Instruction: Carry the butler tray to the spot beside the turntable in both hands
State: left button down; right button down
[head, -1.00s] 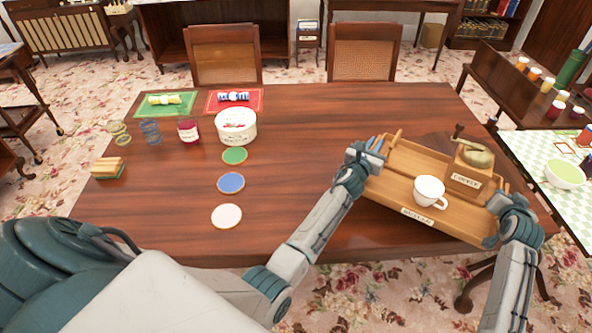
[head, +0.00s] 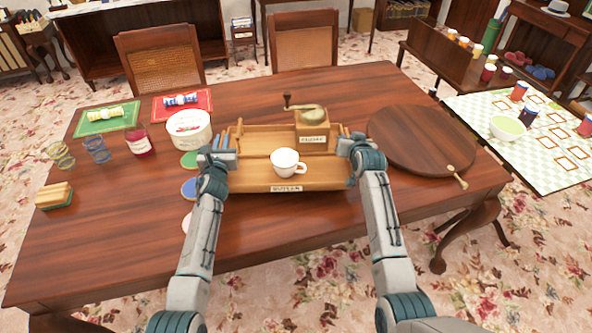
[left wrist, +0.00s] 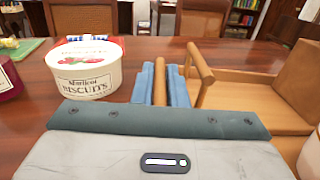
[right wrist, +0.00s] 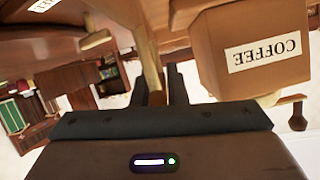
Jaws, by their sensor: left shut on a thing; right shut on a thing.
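The butler tray (head: 260,184), wooden with a front label, is level at the middle of the table, left of the round wooden turntable (head: 412,135). I cannot tell whether its base touches the table. It carries a white cup (head: 285,163) and a coffee grinder (head: 312,130). My left gripper (head: 222,148) is shut on the tray's left handle, which shows between the fingers in the left wrist view (left wrist: 160,85). My right gripper (head: 350,144) is shut on the right handle; the right wrist view shows it upside down (right wrist: 151,75).
A biscuit tub (head: 189,130) stands close by the tray's left side. Green (head: 189,159) and blue (head: 188,187) coasters lie by my left arm. Jars, glasses and a sponge (head: 54,196) occupy the left. A knobbed handle (head: 457,177) sticks out from the turntable.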

pick_arm(q)
jog(key=shift+r, duration=0.25)
pick_arm(e)
jog(key=shift+r, duration=0.2)
pick_arm(q)
jog(key=shift+f, duration=0.25)
pick_arm(e)
jog(key=shift+f, duration=0.2)
